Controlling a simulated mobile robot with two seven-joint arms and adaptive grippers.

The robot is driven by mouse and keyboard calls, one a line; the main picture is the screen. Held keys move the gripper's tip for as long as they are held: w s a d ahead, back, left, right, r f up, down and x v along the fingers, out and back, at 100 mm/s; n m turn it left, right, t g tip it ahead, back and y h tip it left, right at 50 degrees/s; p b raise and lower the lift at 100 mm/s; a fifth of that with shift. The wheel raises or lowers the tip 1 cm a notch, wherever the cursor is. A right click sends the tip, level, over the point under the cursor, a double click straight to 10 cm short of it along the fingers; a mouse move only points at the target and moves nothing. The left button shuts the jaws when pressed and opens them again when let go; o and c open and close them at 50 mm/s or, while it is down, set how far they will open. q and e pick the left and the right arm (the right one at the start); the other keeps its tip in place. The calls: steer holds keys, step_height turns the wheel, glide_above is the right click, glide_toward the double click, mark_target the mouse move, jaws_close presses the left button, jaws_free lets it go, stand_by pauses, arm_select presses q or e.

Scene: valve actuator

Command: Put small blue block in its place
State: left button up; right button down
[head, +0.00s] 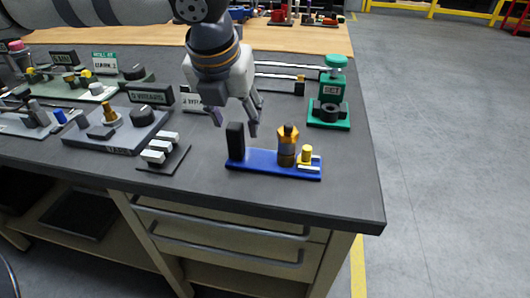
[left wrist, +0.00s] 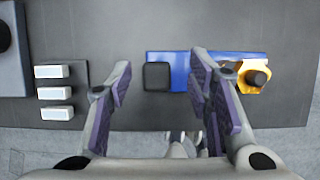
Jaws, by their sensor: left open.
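A small blue piece (head: 60,117) lies on a grey fixture at the far left of the head view; I cannot tell whether it is the task's block. A blue base plate (head: 262,158) lies near the front right of the table, with an upright black block (head: 235,141) at its left end and an orange-and-brown valve (head: 287,145) to the right. My left gripper (head: 235,126) is open and empty, pointing down over the black block. In the left wrist view its fingers (left wrist: 160,66) stand either side of the black block (left wrist: 157,77), apart from it; the blue plate (left wrist: 181,72) shows beside it. My right gripper is not in view.
A black rack with white blocks (head: 158,150) stands left of the blue plate. A grey fixture (head: 110,132) is farther left. A green device (head: 330,95) stands at the back right. The tabletop right of the blue plate is clear up to the edge.

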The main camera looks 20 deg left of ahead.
arm_select(q)
steer(key=x, duration=0.5)
steer(key=shift+s+a+f, duration=0.15)
steer(key=shift+f, duration=0.3)
jaws_close()
steer(key=shift+r, duration=0.1)
steer(key=shift+r, duration=0.1)
